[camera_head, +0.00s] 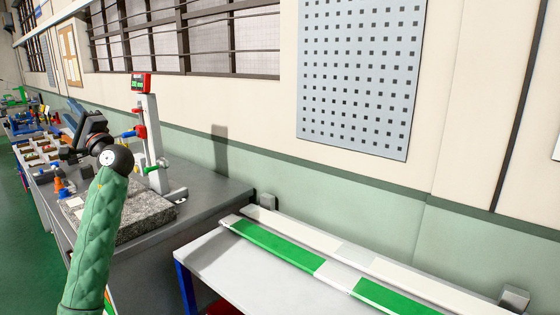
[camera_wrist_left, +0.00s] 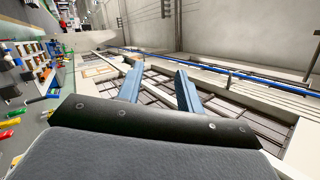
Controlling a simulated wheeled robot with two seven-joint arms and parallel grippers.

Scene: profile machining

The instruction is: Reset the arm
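My left arm comes in from the lower left of the head view in a green padded sleeve, with a black wrist joint at its top. My left gripper (camera_head: 74,112) is raised in front of the workbench. In the left wrist view its two blue fingers (camera_wrist_left: 158,70) stand apart with nothing between them, so it is open and empty. My right arm and right gripper are not in the head view.
A grey workbench (camera_head: 217,197) holds a granite block (camera_head: 145,213) and a height gauge (camera_head: 152,128) with a red display, close to my left arm. A white table (camera_head: 215,262) carries long green and white profiles (camera_head: 275,243). A perforated panel (camera_head: 360,75) hangs on the wall.

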